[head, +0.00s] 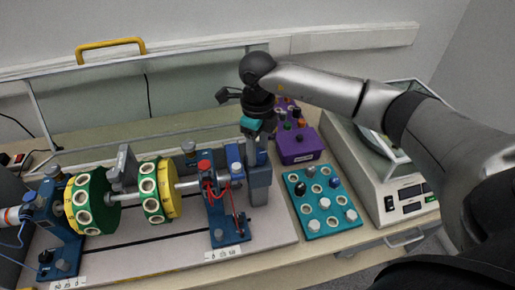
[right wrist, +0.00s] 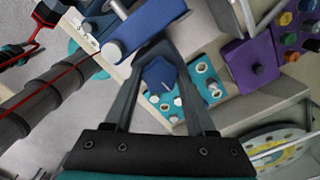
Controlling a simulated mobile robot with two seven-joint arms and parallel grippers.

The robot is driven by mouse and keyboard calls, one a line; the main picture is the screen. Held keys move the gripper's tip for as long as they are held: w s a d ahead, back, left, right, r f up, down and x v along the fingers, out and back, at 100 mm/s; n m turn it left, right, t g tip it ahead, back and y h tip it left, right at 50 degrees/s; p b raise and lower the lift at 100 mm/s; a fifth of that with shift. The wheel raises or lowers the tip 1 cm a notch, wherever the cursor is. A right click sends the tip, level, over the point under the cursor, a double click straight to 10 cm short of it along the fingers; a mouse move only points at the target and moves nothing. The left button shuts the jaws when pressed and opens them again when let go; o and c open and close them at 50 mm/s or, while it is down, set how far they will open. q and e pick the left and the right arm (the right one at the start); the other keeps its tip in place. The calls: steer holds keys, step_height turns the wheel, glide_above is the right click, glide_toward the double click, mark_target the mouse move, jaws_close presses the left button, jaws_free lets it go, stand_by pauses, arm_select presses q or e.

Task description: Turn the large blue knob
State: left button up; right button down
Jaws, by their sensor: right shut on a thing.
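The large blue knob (right wrist: 160,74) shows in the right wrist view, with a lobed edge, between the two fingers of my right gripper (right wrist: 157,58). The fingers are shut on it from both sides. In the head view my right gripper (head: 257,150) reaches down at the right end of the shaft rig, by a grey upright block (head: 260,182). The knob is hidden there behind the gripper, and its turn angle cannot be told. My left gripper is not in view.
The rig carries green and yellow discs (head: 157,190) on a shaft, with red wires by a blue stand (head: 226,222). A teal board with sockets (head: 342,222), a purple knob box (head: 297,150) and a scale (head: 372,185) stand to the right, close to my arm.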

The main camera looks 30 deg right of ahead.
mark_target(258, 153)
steer(key=shift+r+m, duration=0.1)
steer(key=shift+m, duration=0.2)
steer(key=shift+c, duration=1.1)
jaws_free()
step_height(258, 153, up, 15)
steer(key=shift+b, duration=0.3)
steer(key=shift+s, duration=0.1)
stand_by(0.3)
